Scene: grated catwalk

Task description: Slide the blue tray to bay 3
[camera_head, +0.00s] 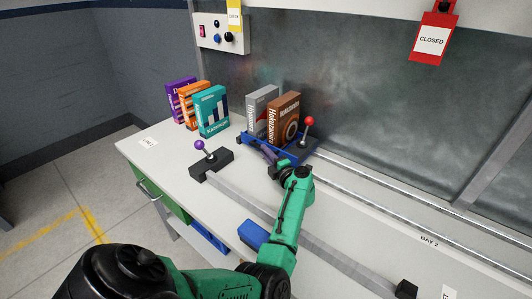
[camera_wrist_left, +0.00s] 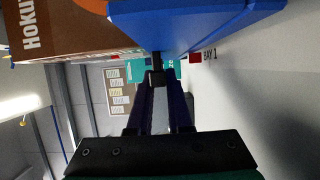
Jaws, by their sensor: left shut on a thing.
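The blue tray (camera_head: 245,137) stands near the back of the white bench and carries a grey box (camera_head: 262,108) and a brown box (camera_head: 286,117), both upright. My left gripper (camera_head: 271,158) is at the tray's front side, shut on it. In the left wrist view the tray (camera_wrist_left: 205,22) fills the top, with the fingers (camera_wrist_left: 157,75) reaching its edge; the exact grip is partly hidden. A "BAY 1" label (camera_wrist_left: 209,55) shows beside it. A "BAY 2" label (camera_head: 429,240) is on the bench to the right. My right gripper is out of view.
A red-knobbed lever (camera_head: 309,122) stands close right of the tray; rails (camera_head: 380,186) run right from there. A purple-knobbed lever (camera_head: 199,145) sits at a front rail's left end. Teal, orange and purple boxes (camera_head: 211,112) stand left. A "CLOSED" sign (camera_head: 431,40) hangs above.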

